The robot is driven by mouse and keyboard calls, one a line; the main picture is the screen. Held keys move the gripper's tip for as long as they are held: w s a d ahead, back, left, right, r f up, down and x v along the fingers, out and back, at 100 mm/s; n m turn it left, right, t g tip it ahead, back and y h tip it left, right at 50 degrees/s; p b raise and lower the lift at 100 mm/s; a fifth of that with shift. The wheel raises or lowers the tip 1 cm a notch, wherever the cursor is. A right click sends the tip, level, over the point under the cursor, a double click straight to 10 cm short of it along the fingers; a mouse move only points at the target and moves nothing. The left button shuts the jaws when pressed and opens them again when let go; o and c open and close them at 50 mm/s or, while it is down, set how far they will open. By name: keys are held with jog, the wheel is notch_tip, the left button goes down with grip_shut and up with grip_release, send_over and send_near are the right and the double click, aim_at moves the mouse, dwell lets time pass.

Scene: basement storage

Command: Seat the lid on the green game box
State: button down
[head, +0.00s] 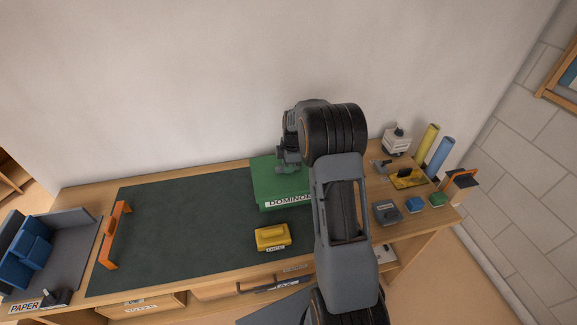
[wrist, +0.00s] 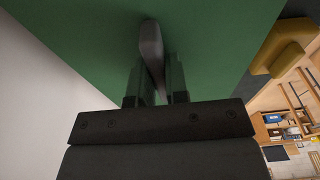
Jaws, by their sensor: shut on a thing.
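The green game box (head: 263,206), with a white label starting "DOMINO", stands at the back right of the dark mat, partly hidden by my arm. A flat green lid (head: 263,174) shows over it. My gripper (head: 288,167) is above the lid. In the wrist view my gripper (wrist: 155,72) is shut on the dark grey handle (wrist: 150,38) of the green lid (wrist: 215,35). The lid's far edges and the seam with the box are hidden, so I cannot tell whether the lid sits flush.
A yellow box (head: 272,237) stands in front of the green box on the dark mat (head: 185,225). An orange handle-like bar (head: 116,235) lies at the mat's left. Small boxes and yellow and blue rolls (head: 440,157) crowd the right end. The mat's middle is clear.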

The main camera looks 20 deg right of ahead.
jog(key=c, duration=1.1)
grip_release()
jog(key=shift+o, duration=0.2)
jog(key=shift+r+p, duration=2.05)
jog(key=shift+r, duration=1.5)
